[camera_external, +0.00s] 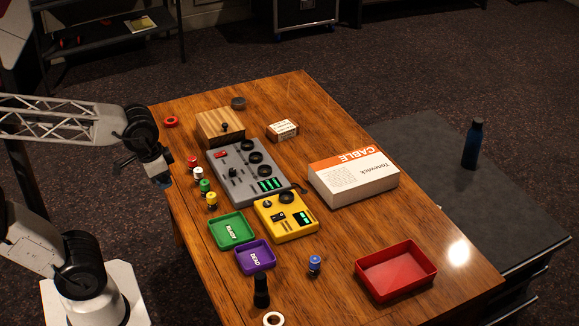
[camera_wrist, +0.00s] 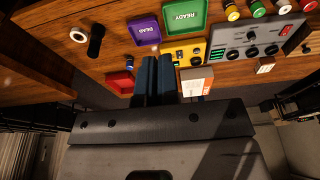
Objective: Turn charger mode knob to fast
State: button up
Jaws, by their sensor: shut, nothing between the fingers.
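A yellow device (camera_external: 285,218) with a dark round knob (camera_external: 285,197), small switches and green displays sits on the wooden table. Behind it stands a larger grey panel (camera_external: 243,173) with several black knobs and green displays. Their labels are too small to read, so I cannot tell which knob is the charger mode knob or where it points. My gripper (camera_external: 163,182) is shut and empty, off the table's left edge, apart from both devices. In the wrist view my blue fingers (camera_wrist: 156,64) are together; the yellow device (camera_wrist: 186,52) shows beyond them, partly hidden, and the grey panel (camera_wrist: 248,38) upper right.
A green READY tray (camera_external: 232,229), a purple DEAD tray (camera_external: 255,257) and several coloured cylinders lie along the near left side. A cable box (camera_external: 352,180) stands right of the devices. A red tray (camera_external: 397,270) is at the front right. A wooden box (camera_external: 219,127) stands behind.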

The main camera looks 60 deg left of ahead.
jog(key=o, duration=0.5)
jog(key=shift+w, duration=0.1)
jog(key=shift+c, duration=0.2)
jog(key=o, duration=0.4)
jog(key=shift+w+a, duration=0.3)
jog(key=shift+w, duration=0.3)
jog(key=n+g, duration=0.3)
jog(key=n, duration=0.8)
send_over(231, 170)
jog(key=shift+y, duration=0.3)
jog(key=f, duration=1.7)
jog(key=shift+d, duration=0.3)
jog(key=shift+w+a+f, duration=0.2)
jog(key=shift+a+f, duration=0.1)
jog(key=shift+f, duration=0.1)
jog(key=shift+s+a+f, duration=0.1)
jog(key=shift+s+f, duration=0.05)
jog(key=shift+f, duration=3.65)
